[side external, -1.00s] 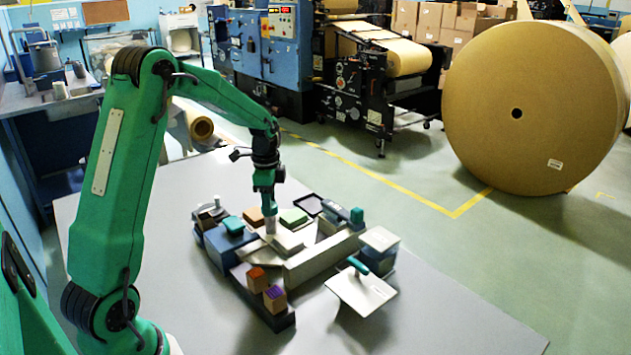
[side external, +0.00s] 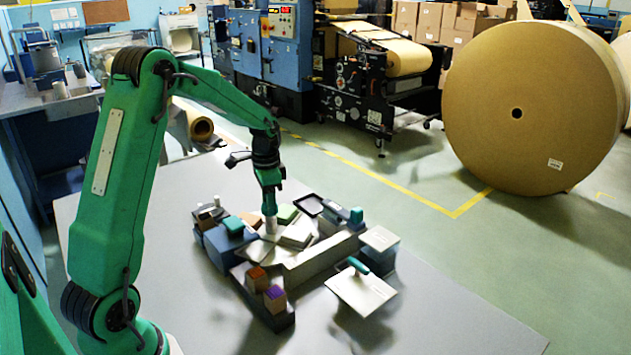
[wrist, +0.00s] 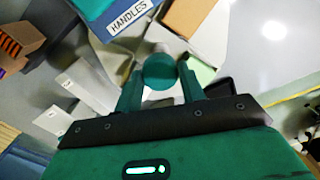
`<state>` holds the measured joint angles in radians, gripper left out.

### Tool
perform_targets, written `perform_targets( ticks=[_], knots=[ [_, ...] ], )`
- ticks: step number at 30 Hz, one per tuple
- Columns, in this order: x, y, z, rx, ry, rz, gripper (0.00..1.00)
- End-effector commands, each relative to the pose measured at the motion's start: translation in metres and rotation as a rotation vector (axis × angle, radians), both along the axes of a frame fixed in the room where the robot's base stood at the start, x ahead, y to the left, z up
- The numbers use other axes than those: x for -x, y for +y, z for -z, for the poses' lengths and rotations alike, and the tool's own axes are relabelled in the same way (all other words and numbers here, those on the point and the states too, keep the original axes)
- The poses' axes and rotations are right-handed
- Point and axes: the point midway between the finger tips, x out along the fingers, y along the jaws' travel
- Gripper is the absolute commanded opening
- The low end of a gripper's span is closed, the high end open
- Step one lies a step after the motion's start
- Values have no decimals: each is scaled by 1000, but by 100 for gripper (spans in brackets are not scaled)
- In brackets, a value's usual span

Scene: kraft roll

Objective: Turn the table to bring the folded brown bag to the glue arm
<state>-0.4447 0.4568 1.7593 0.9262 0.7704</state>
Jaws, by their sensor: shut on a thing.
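My gripper (side external: 269,209) points down over the work in the side view, shut on a pale upright peg (side external: 271,226). In the wrist view its two green fingers (wrist: 160,84) stand on either side of the peg's round green top (wrist: 160,71). Pale flat pieces lie on a low light-grey table (side external: 262,251) around the peg; one pale block (side external: 297,236) sits just right of it. A plain brown block (side external: 250,219) stands behind left of the peg and shows in the wrist view (wrist: 188,17). I cannot tell whether it is the folded bag. I cannot pick out the glue arm.
A blue box (side external: 226,243) with a teal item on top stands left; the wrist view reads HANDLES on it (wrist: 128,14). A dark tray (side external: 268,312) holds orange- and purple-topped blocks. A white plate (side external: 360,292) with a teal handle is in front right.

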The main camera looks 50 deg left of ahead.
Motion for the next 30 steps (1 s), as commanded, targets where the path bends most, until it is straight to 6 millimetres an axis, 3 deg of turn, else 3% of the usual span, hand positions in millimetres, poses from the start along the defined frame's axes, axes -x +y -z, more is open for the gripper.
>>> perform_targets(
  ticks=[30],
  knots=[
    [-1, 0, -2, -1, -2, -507, 0]
  ],
)
